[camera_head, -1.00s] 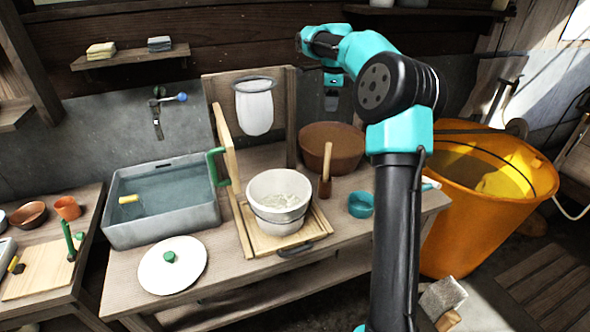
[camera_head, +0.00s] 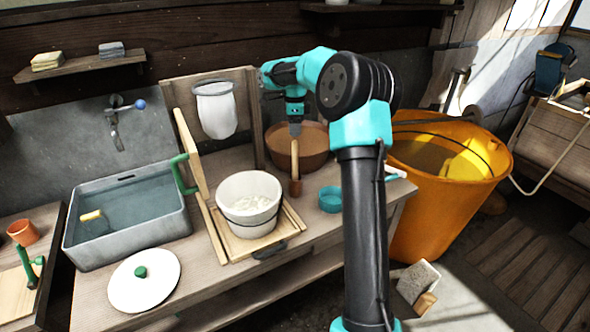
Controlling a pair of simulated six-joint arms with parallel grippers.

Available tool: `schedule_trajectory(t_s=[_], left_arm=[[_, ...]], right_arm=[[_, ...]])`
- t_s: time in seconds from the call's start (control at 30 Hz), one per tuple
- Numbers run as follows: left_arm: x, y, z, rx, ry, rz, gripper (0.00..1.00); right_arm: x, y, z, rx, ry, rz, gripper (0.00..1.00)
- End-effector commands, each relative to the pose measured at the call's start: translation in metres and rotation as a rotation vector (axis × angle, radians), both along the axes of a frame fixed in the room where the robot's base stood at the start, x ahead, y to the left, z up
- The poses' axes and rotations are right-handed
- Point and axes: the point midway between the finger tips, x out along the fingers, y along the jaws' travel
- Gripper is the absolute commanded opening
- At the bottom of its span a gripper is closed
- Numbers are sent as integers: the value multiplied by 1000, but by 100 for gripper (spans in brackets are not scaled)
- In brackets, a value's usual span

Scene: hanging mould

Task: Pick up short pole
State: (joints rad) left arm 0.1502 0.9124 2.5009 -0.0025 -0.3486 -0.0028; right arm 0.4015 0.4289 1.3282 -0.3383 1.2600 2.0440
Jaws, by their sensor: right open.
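The short pole (camera_head: 294,163) is a light wooden stick with a darker brown lower end. It stands upright on the wooden counter, between the white pot and the turquoise bowl. My right gripper (camera_head: 294,132) points down at the top end of the pole, with its jaws open. The fingertips are small in the view, and I cannot tell if they touch the pole or stand around its top. My left gripper is not in view.
A white pot (camera_head: 248,195) on a wooden tray stands left of the pole. A brown bowl (camera_head: 312,150) is behind it, and a turquoise bowl (camera_head: 330,199) is to the right. A hanging white bag (camera_head: 216,112) and an orange tub (camera_head: 445,190) flank the area.

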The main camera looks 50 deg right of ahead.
Motion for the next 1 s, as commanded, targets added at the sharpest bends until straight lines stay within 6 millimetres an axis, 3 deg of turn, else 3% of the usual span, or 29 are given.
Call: schedule_trajectory(t_s=[0.2, 0.67, 1.0], left_arm=[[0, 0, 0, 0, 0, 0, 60], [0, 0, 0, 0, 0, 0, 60], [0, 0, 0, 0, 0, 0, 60]], right_arm=[[0, 0, -27, 1, 2, 0, 53], [0, -1, -34, 1, 1, 0, 53], [0, -3, -76, 1, 2, 0, 53]])
